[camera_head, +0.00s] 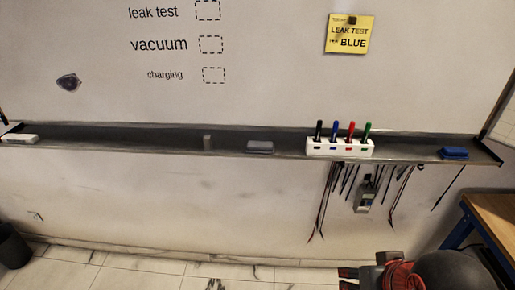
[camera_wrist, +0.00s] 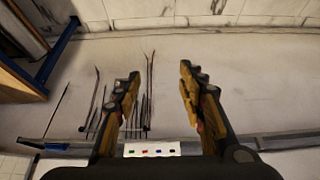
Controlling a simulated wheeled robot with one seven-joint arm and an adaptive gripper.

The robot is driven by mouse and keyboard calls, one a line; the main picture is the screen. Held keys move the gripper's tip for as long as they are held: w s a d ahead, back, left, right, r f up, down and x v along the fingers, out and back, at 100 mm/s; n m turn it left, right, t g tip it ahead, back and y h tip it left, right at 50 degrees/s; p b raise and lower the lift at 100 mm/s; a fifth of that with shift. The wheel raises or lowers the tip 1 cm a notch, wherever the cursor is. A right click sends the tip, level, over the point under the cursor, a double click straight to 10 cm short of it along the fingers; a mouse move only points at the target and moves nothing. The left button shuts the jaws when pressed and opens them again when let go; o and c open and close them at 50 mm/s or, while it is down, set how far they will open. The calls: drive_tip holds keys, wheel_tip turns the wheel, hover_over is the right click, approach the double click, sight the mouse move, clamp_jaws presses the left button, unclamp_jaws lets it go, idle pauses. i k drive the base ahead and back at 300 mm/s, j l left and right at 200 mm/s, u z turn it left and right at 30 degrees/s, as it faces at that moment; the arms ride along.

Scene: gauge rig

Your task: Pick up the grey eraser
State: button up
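The grey eraser (camera_head: 260,147) lies flat on the dark tray (camera_head: 100,136) under the whiteboard, left of the white marker holder (camera_head: 340,147). I cannot make it out in the wrist view. A smaller grey block (camera_head: 208,142) stands upright on the tray to its left. My gripper shows in the wrist view (camera_wrist: 160,73) with its two fingers wide apart and nothing between them. In the head view my arm is low at the bottom right, below the tray and well away from the eraser.
The holder bears black, blue, red and green markers. A blue eraser (camera_head: 454,153) lies at the tray's right, a white block (camera_head: 20,139) at its left end. Cables and a small device (camera_head: 365,194) hang below the holder. A wooden table (camera_head: 495,216) stands at the right.

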sight(253, 147)
drive_tip(key=i+j+z, duration=0.4)
drive_tip(key=j, duration=0.15)
drive_tip(key=i+j+z, duration=0.45)
drive_tip(key=j, duration=0.2)
drive_tip(key=j+z, duration=0.2)
drive_tip(key=j, duration=0.15)
